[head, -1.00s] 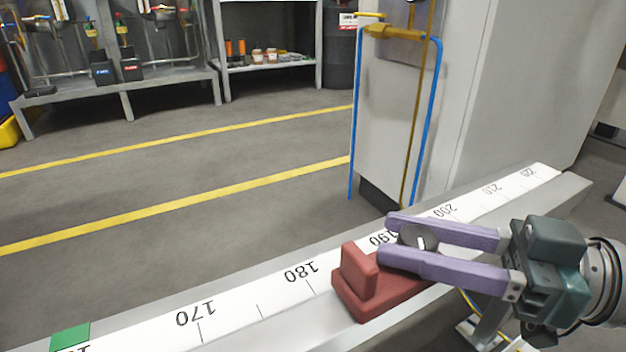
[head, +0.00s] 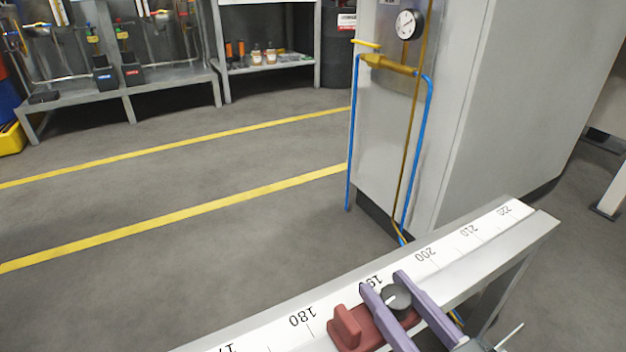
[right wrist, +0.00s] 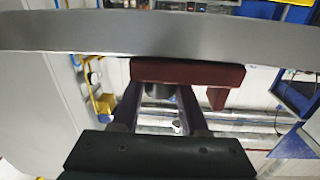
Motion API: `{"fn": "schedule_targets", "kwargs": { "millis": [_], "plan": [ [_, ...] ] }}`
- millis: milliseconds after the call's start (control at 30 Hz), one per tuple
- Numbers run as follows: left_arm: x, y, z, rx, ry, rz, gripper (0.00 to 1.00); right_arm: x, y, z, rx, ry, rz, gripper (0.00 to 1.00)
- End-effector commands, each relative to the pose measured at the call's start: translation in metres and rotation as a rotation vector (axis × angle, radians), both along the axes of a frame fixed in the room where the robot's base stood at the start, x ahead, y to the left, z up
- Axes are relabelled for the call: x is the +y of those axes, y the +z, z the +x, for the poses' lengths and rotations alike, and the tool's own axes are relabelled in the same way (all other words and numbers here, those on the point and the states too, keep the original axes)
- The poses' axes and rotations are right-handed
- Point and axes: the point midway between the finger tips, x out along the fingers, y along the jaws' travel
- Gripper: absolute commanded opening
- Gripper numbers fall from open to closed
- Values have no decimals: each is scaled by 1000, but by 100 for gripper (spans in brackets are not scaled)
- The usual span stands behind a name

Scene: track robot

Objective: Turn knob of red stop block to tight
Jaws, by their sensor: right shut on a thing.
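The red stop block (head: 347,328) sits on the white scale track near the 190 mark in the head view. Its round dark knob (head: 397,298) has a light pointer mark towards its left side. My right gripper (head: 383,281), with two purple fingers, is shut on the knob, one finger on each side. The fingers lie across the track, tips towards its far edge. My left gripper is not in view.
The scale track (head: 468,236) runs from lower left to its end at right, past 220. A grey cabinet (head: 490,110) with a gauge (head: 409,24) and blue pipes stands behind it. The floor at left is clear up to the benches.

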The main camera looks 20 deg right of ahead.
Motion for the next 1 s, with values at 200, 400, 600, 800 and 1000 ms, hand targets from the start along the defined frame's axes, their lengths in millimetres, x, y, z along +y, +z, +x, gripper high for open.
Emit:
{"fn": "schedule_targets", "kwargs": {
  "millis": [200,400,600,800,1000],
  "plan": [
    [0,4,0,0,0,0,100,0,0,0,1,-90,4,0],
    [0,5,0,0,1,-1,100,0,0,0,0,-123,2,0],
    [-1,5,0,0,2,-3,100,0,0,0,-1,-129,2,0],
    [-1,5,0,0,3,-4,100,0,0,0,-1,-129,2,0],
    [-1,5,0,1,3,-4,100,0,0,1,-1,-128,1,64]
  ]
}}
